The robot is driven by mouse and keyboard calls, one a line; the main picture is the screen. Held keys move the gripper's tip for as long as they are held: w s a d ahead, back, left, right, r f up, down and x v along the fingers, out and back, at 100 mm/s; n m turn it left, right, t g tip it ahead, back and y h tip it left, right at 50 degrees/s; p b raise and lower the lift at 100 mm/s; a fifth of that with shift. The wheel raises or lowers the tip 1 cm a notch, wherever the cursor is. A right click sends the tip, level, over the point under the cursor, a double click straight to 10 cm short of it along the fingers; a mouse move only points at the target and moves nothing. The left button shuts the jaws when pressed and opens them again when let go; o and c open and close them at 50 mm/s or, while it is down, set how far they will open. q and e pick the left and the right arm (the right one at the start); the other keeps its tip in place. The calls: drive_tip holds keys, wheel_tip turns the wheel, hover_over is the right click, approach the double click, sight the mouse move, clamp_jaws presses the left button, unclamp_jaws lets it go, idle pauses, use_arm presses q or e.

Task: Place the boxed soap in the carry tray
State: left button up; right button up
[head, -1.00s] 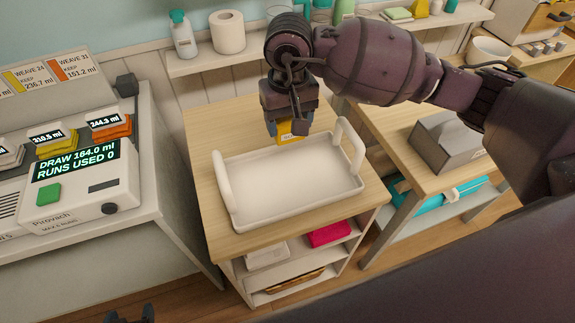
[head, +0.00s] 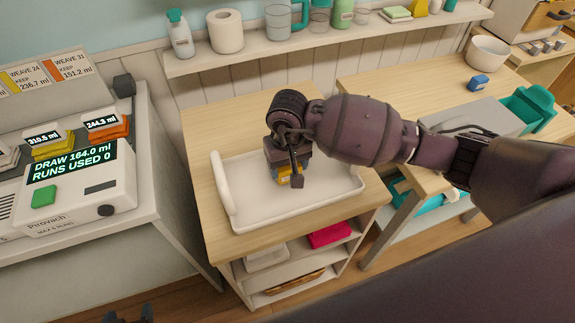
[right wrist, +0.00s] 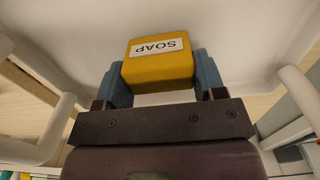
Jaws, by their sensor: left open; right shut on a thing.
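The boxed soap is a yellow box labelled SOAP (right wrist: 158,66), and a little of it shows in the head view (head: 283,177). My right gripper (head: 287,176) is shut on it, with a blue finger on each side in the right wrist view (right wrist: 158,80). I cannot tell whether the box touches the tray floor. My left gripper (head: 130,316) is open and empty at the bottom left edge.
The tray stands on a wooden-topped cart (head: 235,125). A dispenser machine (head: 80,190) stands at left. A wall shelf (head: 250,60) with bottles and a paper roll (head: 226,32) is behind. A table at right holds a white bowl (head: 488,52) and a teal container (head: 528,108).

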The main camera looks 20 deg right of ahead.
drive_tip(key=shift+f, duration=0.35)
drive_tip(key=shift+f, duration=0.15)
drive_tip(key=o, duration=1)
drive_tip(key=shift+c, duration=0.2)
wheel_tip(320, 180, up, 12)
drive_tip(key=shift+r, duration=0.2)
drive_tip(key=shift+a, duration=0.1)
